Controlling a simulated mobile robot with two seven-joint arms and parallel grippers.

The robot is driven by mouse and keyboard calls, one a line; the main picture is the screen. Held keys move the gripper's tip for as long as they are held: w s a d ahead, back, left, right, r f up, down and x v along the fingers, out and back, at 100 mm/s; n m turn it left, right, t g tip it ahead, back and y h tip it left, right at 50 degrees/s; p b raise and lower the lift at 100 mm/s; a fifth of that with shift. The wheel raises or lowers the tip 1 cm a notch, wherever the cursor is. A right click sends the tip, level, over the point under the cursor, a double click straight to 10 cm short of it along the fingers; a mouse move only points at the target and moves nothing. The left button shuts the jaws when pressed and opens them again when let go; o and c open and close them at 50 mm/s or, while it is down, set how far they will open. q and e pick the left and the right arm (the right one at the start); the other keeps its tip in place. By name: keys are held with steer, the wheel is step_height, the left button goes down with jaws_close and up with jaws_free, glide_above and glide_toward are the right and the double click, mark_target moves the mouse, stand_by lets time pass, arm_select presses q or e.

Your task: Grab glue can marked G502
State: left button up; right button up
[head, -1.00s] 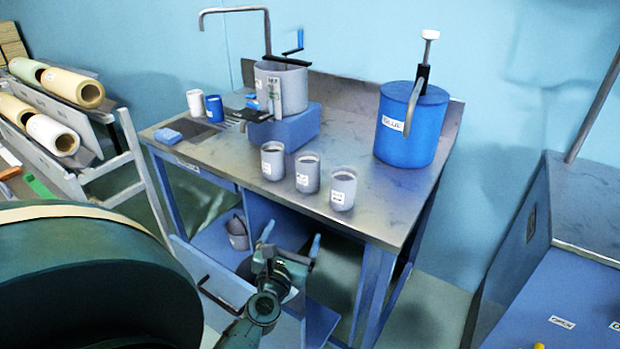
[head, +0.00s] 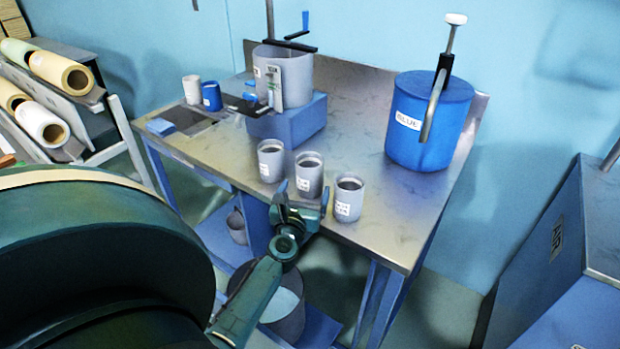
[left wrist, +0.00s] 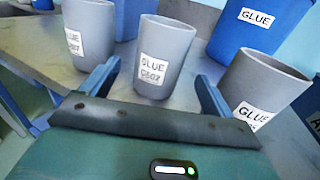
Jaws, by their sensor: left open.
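Three grey glue cans stand upright in a row near the front edge of the steel table. The middle can (head: 309,172) has a label in the left wrist view (left wrist: 164,45) that looks like GLUE G502. The left can (head: 270,162) has a partly readable label, and the right can (head: 348,200) shows GLUE with a lower line cut off. My left gripper (head: 303,188) is open and empty, just in front of the middle can. In the left wrist view its fingers (left wrist: 157,78) point to either side of that can, without visible contact. My right gripper is out of view.
A blue drum (head: 428,140) with a pump stands behind on the right. A grey pot (head: 296,82) on a blue block (head: 290,122) stands behind the cans. Small white and blue cups are at the left. A bucket (head: 280,308) is below the table.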

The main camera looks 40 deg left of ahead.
mark_target(307, 184)
arm_select(q)
steer(key=x, duration=0.6)
steer(key=shift+b, duration=0.3)
steer(key=c, duration=1.2)
